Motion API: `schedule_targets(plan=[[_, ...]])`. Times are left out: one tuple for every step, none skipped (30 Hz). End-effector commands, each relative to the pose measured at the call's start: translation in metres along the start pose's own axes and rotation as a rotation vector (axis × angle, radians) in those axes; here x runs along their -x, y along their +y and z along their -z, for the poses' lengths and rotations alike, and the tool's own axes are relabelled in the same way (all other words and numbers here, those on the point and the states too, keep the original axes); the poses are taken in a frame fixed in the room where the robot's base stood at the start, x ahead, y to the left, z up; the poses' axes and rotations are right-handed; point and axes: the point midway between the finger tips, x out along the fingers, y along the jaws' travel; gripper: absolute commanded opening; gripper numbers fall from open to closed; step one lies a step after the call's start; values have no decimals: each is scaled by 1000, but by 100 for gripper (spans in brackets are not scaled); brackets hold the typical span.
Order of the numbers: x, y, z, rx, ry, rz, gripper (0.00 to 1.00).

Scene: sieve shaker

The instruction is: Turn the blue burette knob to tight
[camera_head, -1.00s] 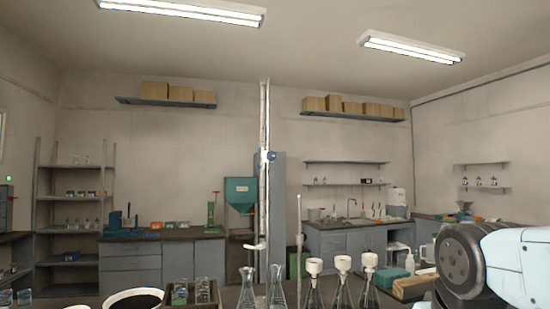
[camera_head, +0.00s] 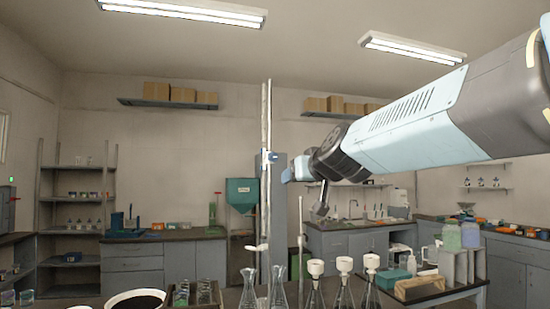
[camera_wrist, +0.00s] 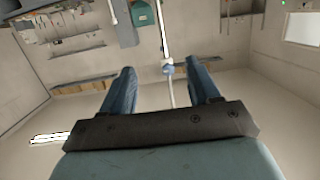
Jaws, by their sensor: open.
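The blue burette knob (camera_head: 271,157) sits on the clamp of a tall, thin upright stand (camera_head: 264,210), left of the centre in the head view. In the wrist view the knob (camera_wrist: 168,69) shows between and beyond my two fingers, with the stand's pole running past it. My gripper (camera_head: 288,175) is just right of the knob and slightly lower in the head view, apart from it as far as I can tell. In the wrist view my gripper (camera_wrist: 161,66) has its fingers wide apart with nothing held. The knob's exact turn position is too small to read.
Flasks with white funnels (camera_head: 343,265) stand on the near bench to the right of the stand. More flasks (camera_head: 278,288) stand at its foot, and a white bowl (camera_head: 135,299) is at the left. The air around the knob looks clear.

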Motion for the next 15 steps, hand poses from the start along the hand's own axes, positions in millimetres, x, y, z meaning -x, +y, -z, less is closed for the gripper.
schedule_targets(plan=[[-13,-4,19,-2,49,-5,61],[-18,-6,30,-3,78,-10,61],[-25,-8,42,-4,109,-18,61],[-28,-8,50,-4,130,-25,61],[-32,-9,55,-7,145,-30,61],[-35,-10,62,-7,164,-37,61],[-37,-10,66,-9,174,-41,61],[-38,-10,69,-9,182,-45,61],[-41,-10,72,-10,189,-48,61],[-42,-10,74,-11,192,-50,61],[-44,-10,74,-12,195,-51,61],[-46,-10,75,-11,196,-52,61],[-48,-10,76,-11,196,-52,61],[-51,-10,76,-11,196,-52,61],[-55,-9,77,-12,195,-52,61]])
